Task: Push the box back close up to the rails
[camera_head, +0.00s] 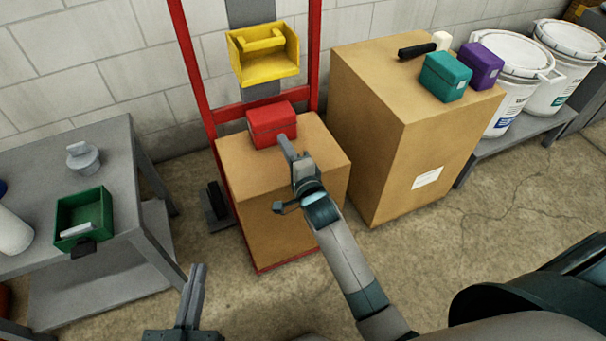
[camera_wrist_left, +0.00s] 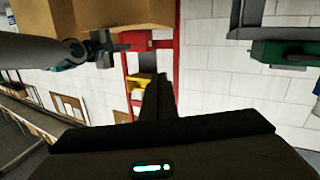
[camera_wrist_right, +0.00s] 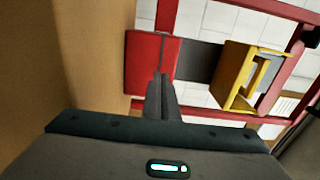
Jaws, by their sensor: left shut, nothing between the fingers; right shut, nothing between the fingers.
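A small red box (camera_head: 271,123) sits on top of a cardboard box (camera_head: 290,165), which stands on a red hand truck with two upright rails (camera_head: 193,67). The red box is near the back of the cardboard top, by the lower crossbar. My right gripper (camera_head: 285,143) is shut and empty, its tips at the front face of the red box. In the right wrist view the fingers overlap the red box (camera_wrist_right: 150,58); I cannot tell whether they touch it. My left gripper (camera_head: 196,270) is shut and empty, low at the front, left of the hand truck.
A yellow bin (camera_head: 262,54) hangs between the rails above the red box. A taller cardboard carton (camera_head: 400,130) with teal and purple boxes on it stands close on the right. A grey table (camera_head: 118,160) with a green bin (camera_head: 84,216) is on the left. Floor shows in front.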

